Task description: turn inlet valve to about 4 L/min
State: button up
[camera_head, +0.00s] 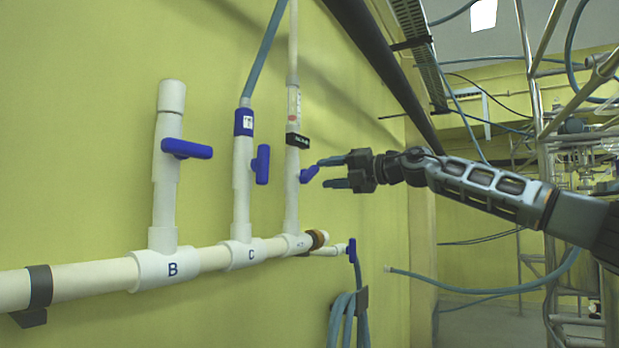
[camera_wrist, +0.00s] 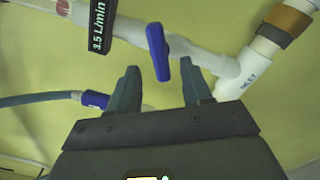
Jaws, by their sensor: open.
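The inlet valve's blue handle (camera_head: 309,174) sits on the farthest upright white pipe (camera_head: 291,195). In the wrist view the handle (camera_wrist: 157,50) stands slightly tilted, ahead of and roughly between my fingertips. A black readout (camera_head: 298,140) is mounted above the valve; in the wrist view the readout (camera_wrist: 98,27) shows 3.5 L/min. My gripper (camera_head: 322,173) is open and empty, its dark teal fingers pointing at the handle. In the wrist view the gripper (camera_wrist: 160,70) shows a gap on both sides of the handle; I cannot tell whether a finger touches it.
Pipes B (camera_head: 165,200) and C (camera_head: 242,190) rise to the left with their own blue handles. All join a horizontal white pipe (camera_head: 95,276) along the yellow wall. A small blue tap (camera_head: 351,250) and coiled hose (camera_head: 345,315) hang below. A metal frame (camera_head: 545,200) stands right.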

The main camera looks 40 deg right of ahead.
aim_at(313, 175)
jog(key=p+x, duration=0.1)
jog(key=x, duration=0.5)
jog(key=shift+w, duration=0.15)
jog(key=c, duration=0.9)
jog(key=shift+n, duration=1.6)
jog(key=o, duration=0.9)
